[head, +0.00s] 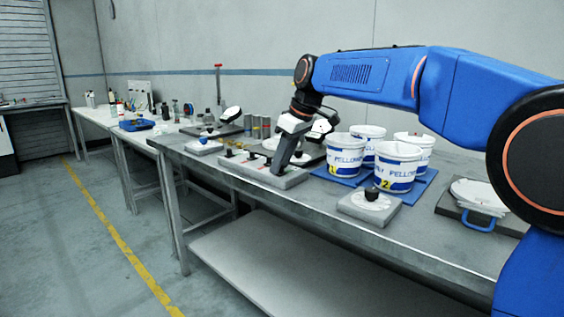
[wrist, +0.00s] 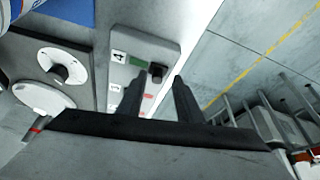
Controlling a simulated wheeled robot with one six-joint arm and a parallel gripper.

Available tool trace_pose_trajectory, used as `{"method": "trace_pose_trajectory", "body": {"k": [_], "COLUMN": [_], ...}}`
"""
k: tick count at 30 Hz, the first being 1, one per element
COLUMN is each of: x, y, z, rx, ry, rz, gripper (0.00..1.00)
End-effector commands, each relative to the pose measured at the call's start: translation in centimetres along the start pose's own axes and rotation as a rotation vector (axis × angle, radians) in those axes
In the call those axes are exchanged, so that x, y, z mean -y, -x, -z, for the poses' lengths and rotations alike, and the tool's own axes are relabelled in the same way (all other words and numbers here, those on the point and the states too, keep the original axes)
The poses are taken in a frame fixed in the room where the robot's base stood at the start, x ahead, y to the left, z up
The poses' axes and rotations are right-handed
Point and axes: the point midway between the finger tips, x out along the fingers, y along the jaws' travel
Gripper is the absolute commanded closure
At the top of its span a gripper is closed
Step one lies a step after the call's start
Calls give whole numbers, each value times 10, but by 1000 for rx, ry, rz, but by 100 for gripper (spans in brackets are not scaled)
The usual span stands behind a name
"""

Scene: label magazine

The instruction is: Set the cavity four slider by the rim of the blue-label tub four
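The slider panel (head: 240,166) is a light grey slab at the bench's front edge. In the wrist view the panel (wrist: 160,28) shows a label 4 with a green mark beside a black slider knob (wrist: 156,70). My gripper (wrist: 160,79) is open, with its fingertips on either side of that knob; I cannot tell whether they touch it. In the head view my gripper (head: 279,168) points down at the panel's right part. Blue-label tubs stand to the right, including tub one (head: 344,157) and tub two (head: 396,170). No number four is readable on the rear tubs.
The tubs stand on a blue mat (head: 347,181). A grey dial box (head: 369,208) sits in front of them, and a plate with a blue handle (head: 480,222) lies to the right. Another dial base (wrist: 62,70) lies left of the panel in the wrist view.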

Motion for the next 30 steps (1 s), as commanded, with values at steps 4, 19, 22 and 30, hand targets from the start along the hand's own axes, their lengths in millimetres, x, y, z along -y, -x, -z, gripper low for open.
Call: {"method": "trace_pose_trajectory", "body": {"k": [4,19,22,30], "x": [-1,-1,-1,0], "y": [4,91,111,156], "z": [0,0,1,0], "rx": [-1,-2,-2,-2], "ry": [0,-1,0,-1], "rz": [-1,-2,-2,-1], "gripper": [68,68,68,68]}}
